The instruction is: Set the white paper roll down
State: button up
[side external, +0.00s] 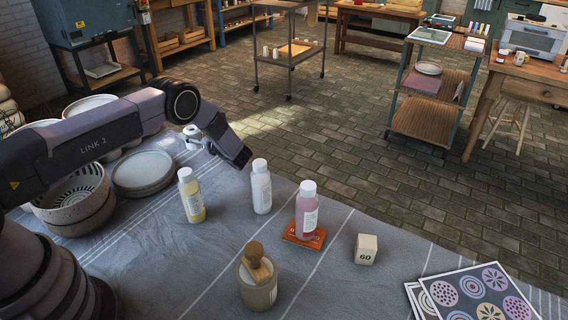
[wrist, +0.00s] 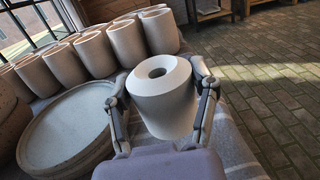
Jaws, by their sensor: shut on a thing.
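The white paper roll (wrist: 165,98) stands upright between the two fingers of my gripper (wrist: 163,102) in the wrist view, with its round core hole facing up. The fingers press on it from both sides. In the side external view only a small part of the white roll (side external: 191,133) shows behind my arm, near the far edge of the table. My gripper's fingers are mostly hidden there. I cannot tell whether the roll's base touches the cloth.
Stacked plates (side external: 145,172) and a patterned bowl (side external: 75,203) lie left of the roll. Several pale cups (wrist: 92,52) stand behind it in the wrist view. The floor drops away beyond the table edge.

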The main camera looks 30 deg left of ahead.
aim_at(196, 145)
jog(key=shift+f, duration=2.3)
jog(key=shift+f, duration=0.2)
jog(key=o, duration=1.2)
